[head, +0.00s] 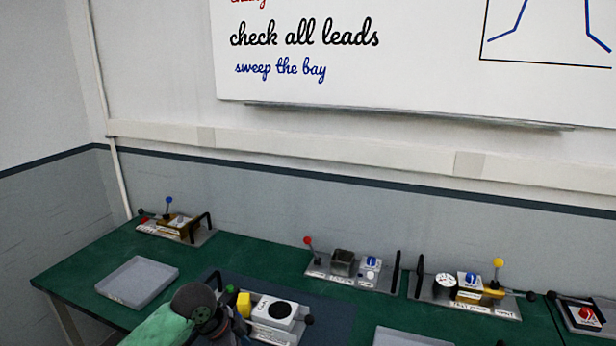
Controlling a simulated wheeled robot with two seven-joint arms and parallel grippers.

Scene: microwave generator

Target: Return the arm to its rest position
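One of my arms, which I take to be the left, reaches in from the bottom edge, with a green sleeve and a dark rounded wrist. My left gripper (232,304) is at the left side of a white box-like device (278,313) with a black round dial on the dark mat. A yellow part (244,304) shows between the gripper and the device. The wrist hides most of the fingers, so I cannot tell whether they are open, or whether they touch the device. My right gripper is not in view.
The green bench (90,262) holds an empty grey tray (137,282) at left and another tray (405,337) at the bottom edge. Lever fixtures stand along the back: one at left (176,226), one in the middle (352,270), one at right (465,293). A red-knobbed unit (585,314) sits far right.

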